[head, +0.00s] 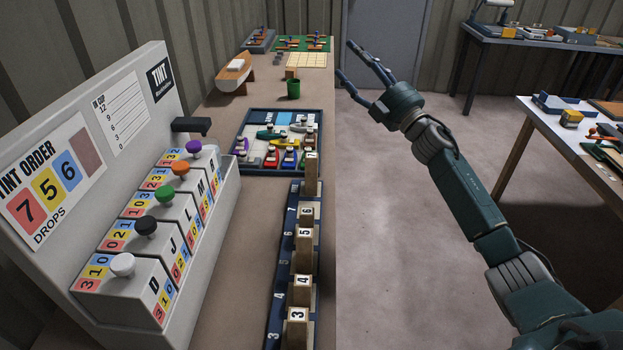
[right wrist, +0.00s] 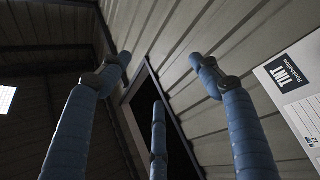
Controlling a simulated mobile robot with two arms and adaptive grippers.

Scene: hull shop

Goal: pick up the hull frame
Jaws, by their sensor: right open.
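My right gripper (head: 358,68) is open and empty, its fingers raised above the floor to the right of the long bench. Its spread blue fingers also fill the right wrist view (right wrist: 160,72), with nothing between them. Upright wooden pieces numbered 3 to 7, such as piece 5 (head: 302,236), stand in a row on a dark blue numbered rack (head: 279,262) at the bench's right edge. They may be hull frames, but I cannot tell which one is meant. The gripper is apart from them, beyond the rack and to its right. My left gripper is not in view.
A grey tint dispenser (head: 213,222) with coloured knobs stands on the left of the bench. Other tables stand right; the floor (head: 375,230) between is clear.

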